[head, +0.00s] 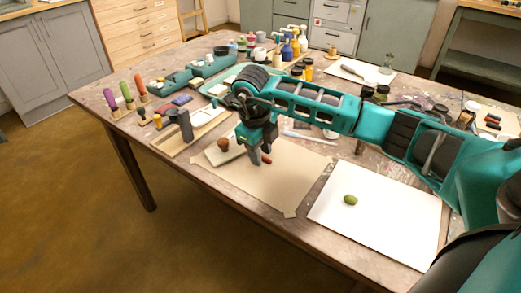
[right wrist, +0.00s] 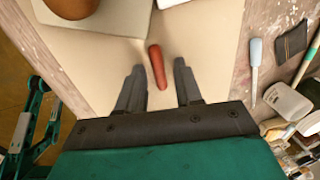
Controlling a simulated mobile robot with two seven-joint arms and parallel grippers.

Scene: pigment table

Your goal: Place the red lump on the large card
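The red lump (right wrist: 157,66) is a small elongated reddish piece. It lies on the beige sheet (right wrist: 205,42), between and slightly beyond the fingertips of my right gripper (right wrist: 160,72) in the right wrist view. Gaps show on both sides of it. In the head view the red lump (head: 267,159) shows beside the fingers of my right gripper (head: 257,162), which points down over the sheet. The right gripper is open and empty. The large card (head: 395,222) is white, at the front right, with a green lump (head: 350,200) on it. My left gripper is not in view.
A smaller pale card (head: 226,156) with a brown round lump (head: 223,144) lies just left of the right gripper. A pale-handled tool (right wrist: 255,55) and a white jar (right wrist: 290,100) are to the right in the wrist view. Most of the large card is bare.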

